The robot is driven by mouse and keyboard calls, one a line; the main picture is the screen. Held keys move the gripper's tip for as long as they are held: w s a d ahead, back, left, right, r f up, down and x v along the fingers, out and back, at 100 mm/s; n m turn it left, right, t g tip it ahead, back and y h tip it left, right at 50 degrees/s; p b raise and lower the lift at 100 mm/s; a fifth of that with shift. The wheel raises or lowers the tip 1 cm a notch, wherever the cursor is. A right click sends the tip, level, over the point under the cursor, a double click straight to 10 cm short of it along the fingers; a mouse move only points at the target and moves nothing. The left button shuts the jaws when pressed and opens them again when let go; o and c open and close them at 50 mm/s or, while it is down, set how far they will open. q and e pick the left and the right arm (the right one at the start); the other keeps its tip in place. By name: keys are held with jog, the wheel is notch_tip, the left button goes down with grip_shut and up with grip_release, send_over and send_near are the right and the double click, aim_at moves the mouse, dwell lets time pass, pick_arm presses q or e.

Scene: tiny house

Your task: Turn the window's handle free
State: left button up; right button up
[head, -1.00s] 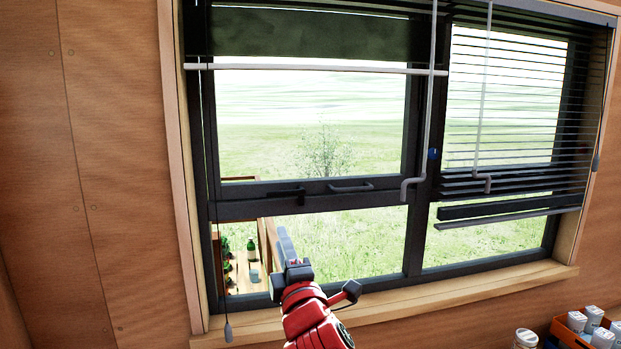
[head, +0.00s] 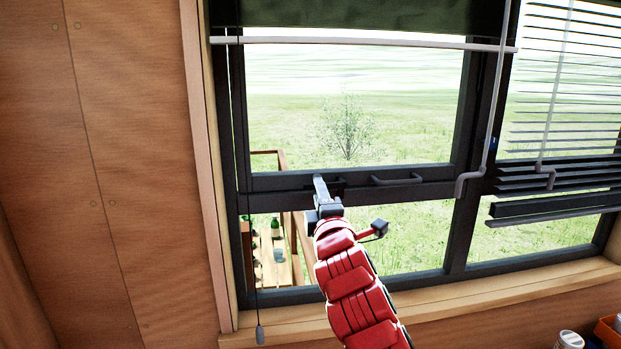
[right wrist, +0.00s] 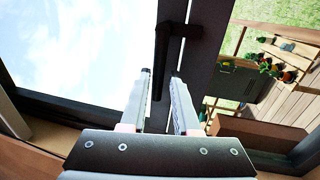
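The window's handle (right wrist: 161,60) is a black lever on the dark window frame. In the right wrist view its free end reaches down between the two fingers of my right gripper (right wrist: 160,88). The fingers are open, with gaps visible beside the lever; contact cannot be told. In the head view my right gripper (head: 321,186) is up at the window's middle rail and covers part of the handle (head: 340,185). The window (head: 350,110) has a large upper pane above that rail. My left gripper is not in view.
A grey pull bar (head: 398,180) sits on the rail to the right of the handle. A crank rod (head: 487,120) hangs further right, beside slatted blinds (head: 570,90). A cord with a weight (head: 260,334) hangs at left. The wooden sill (head: 440,303) is clear below.

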jog(key=shift+x, duration=0.8)
jog(key=shift+s+r, duration=0.1)
jog(key=shift+s, duration=0.05)
jog(key=shift+c, duration=0.7)
grip_shut()
